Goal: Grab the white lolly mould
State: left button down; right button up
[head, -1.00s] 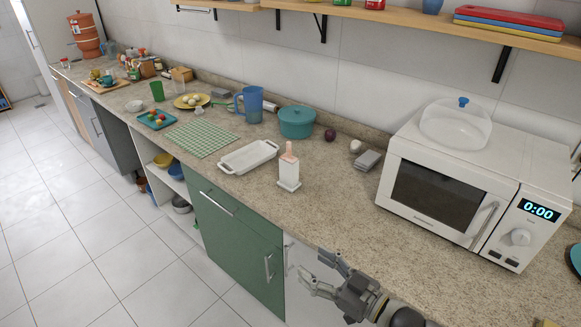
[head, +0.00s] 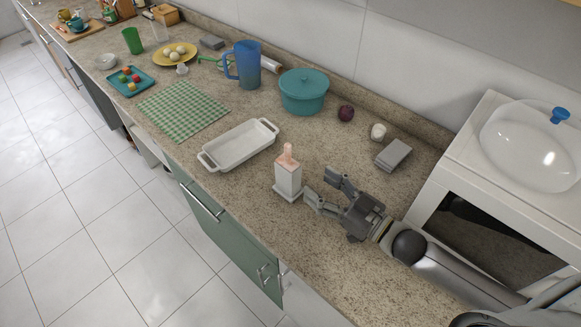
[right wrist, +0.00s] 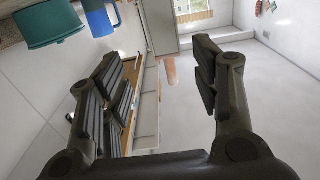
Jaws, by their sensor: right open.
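The white lolly mould (head: 288,181) is a white upright block on a square base with a pink rounded top. It stands on the counter in the middle of the head view. My right gripper (head: 320,187) is open and empty, just right of the mould, with its fingers pointing towards it. In the right wrist view the mould (right wrist: 159,28) appears upside down, its pink top lowest, beyond and between the spread fingers. I see no contact. My left gripper is not in view.
A white baking dish (head: 239,145) lies left of the mould. A teal pot (head: 303,93), a purple onion (head: 346,113), a garlic bulb (head: 378,131) and a grey box (head: 393,154) stand behind. The microwave (head: 490,225) is at the right. The counter's front edge is close to the mould.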

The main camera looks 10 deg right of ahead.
aim_at(297, 172)
jog(key=x, duration=0.3)
jog(key=p+x, duration=0.1)
jog(key=shift+w+a+r, duration=0.15)
jog(key=shift+a+r, duration=0.15)
jog(key=shift+a, duration=0.15)
jog(key=shift+w+a+f, duration=0.1)
jog(key=shift+w+f, duration=0.05)
jog(key=shift+w, duration=0.1)
jog(key=shift+w+a+p, duration=0.15)
jog(key=shift+w+p, duration=0.15)
jog(key=p+x, duration=0.2)
jog(key=x, duration=0.2)
jog(key=shift+s+a, duration=0.1)
jog(key=shift+a, duration=0.15)
jog(key=shift+w+a, duration=0.1)
jog(key=shift+w, duration=0.15)
jog(key=shift+s, duration=0.1)
jog(key=shift+c, duration=0.5)
jog(key=shift+c, duration=1.1)
grip_shut()
